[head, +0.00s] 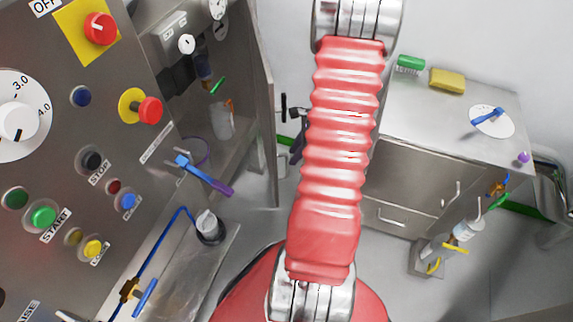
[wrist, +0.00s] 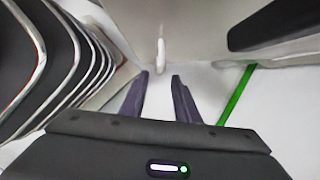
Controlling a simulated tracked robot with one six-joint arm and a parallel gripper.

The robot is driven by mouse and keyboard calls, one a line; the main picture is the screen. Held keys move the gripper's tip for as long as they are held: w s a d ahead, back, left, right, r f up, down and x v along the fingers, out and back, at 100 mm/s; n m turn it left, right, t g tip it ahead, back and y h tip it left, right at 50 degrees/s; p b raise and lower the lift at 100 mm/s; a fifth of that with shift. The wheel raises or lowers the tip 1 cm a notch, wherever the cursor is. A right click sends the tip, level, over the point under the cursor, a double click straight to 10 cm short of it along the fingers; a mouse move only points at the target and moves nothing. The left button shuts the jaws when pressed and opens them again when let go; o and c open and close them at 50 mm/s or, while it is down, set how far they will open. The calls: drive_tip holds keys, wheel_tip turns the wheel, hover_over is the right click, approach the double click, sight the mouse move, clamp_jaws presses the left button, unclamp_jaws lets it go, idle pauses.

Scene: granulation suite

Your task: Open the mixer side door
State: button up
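The mixer with its control panel (head: 60,130) fills the left of the head view. An upright steel panel (head: 259,100), seen nearly edge-on at its right end, looks like the side door. My gripper is mostly hidden behind my red arm in the head view; a dark finger shows beside the arm. In the wrist view my gripper (wrist: 160,88) is open, with nothing between its fingers. A pale upright bar (wrist: 161,54) lies ahead of the fingertips, apart from them.
A steel cabinet (head: 418,183) stands right of my arm, with a green block (head: 410,64), a yellow sponge-like block (head: 447,80) and a white disc on top. A green strip (wrist: 236,94) runs along the pale floor.

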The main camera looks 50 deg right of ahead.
hover_over(287, 175)
drive_tip(key=f, duration=0.6)
drive_tip(key=shift+w+d+f, duration=0.25)
drive_tip(key=shift+f, duration=0.15)
clamp_jaws()
